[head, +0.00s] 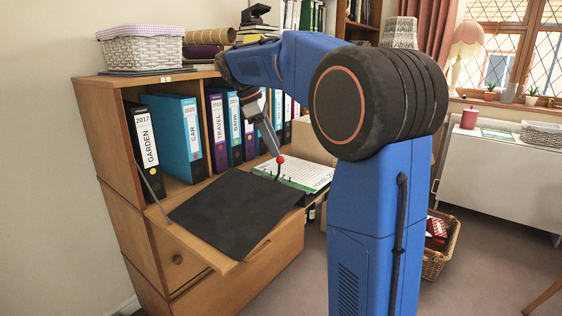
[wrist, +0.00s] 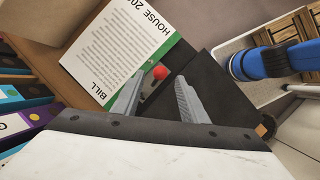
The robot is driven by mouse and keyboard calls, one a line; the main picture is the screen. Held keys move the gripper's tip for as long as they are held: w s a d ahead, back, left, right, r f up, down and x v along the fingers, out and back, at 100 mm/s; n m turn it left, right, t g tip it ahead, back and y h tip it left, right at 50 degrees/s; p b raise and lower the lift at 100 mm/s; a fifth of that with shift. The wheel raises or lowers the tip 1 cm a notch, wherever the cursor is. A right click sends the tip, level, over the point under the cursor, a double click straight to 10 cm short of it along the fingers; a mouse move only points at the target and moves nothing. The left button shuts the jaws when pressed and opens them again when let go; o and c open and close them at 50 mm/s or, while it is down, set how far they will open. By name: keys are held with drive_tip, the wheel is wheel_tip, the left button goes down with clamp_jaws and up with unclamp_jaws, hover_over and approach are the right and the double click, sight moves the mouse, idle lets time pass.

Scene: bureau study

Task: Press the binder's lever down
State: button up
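An open binder with a white and green page (head: 305,174) lies on the fold-down desk flap. The page also shows in the wrist view (wrist: 117,52), with "BILL" and "HOUSE" printed on it. The binder's lever (head: 278,172) stands upright with a red knob (head: 281,159) at its top. In the wrist view the red knob (wrist: 160,73) shows between and just beyond the fingertips. My gripper (head: 275,152) points down beside the knob. Its two grey fingers (wrist: 160,82) are spread apart with nothing between them. I cannot tell whether a finger touches the knob.
A black flat sheet (head: 235,212) covers much of the flap (head: 262,250). Upright binders, such as the blue one (head: 176,130), fill the shelf behind. A wicker basket (head: 142,48) sits on top of the bureau. Another basket (head: 437,258) stands on the floor to the right.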

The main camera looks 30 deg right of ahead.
sight(281, 164)
drive_tip(key=x, duration=0.6)
drive_tip(key=shift+s+d+f, duration=0.1)
drive_tip(key=shift+f, duration=0.15)
drive_tip(key=shift+c, duration=0.3)
clamp_jaws()
